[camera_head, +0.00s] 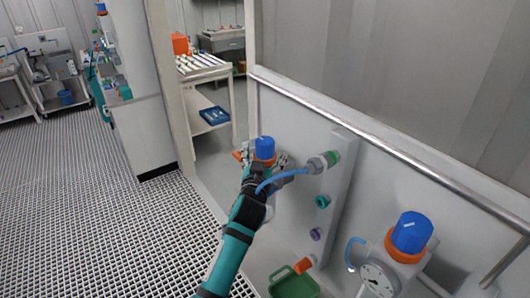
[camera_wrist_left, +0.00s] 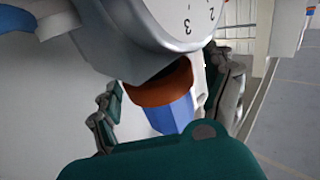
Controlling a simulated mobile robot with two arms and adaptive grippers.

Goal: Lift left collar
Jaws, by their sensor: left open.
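The left collar (camera_head: 264,157) is an orange ring under a blue knob (camera_head: 265,144), on the left fitting by the wall panel. In the left wrist view the orange collar (camera_wrist_left: 165,86) sits between the grey dial body (camera_wrist_left: 185,30) and the blue knob (camera_wrist_left: 171,115). My left gripper (camera_head: 263,160) is open, with one finger on each side of the collar and knob. In the left wrist view its fingers (camera_wrist_left: 165,95) appear apart from the collar; contact is unclear. The arm hides the lower part of this fitting in the head view. My right gripper is not in view.
A second fitting has a blue knob (camera_head: 411,232), orange collar (camera_head: 405,250) and dial (camera_head: 378,281) at the right. A plug with a blue hose (camera_head: 322,162) and coloured ports (camera_head: 322,201) are on the upright panel. A green container (camera_head: 293,284) is below. The grated floor (camera_head: 90,210) is clear.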

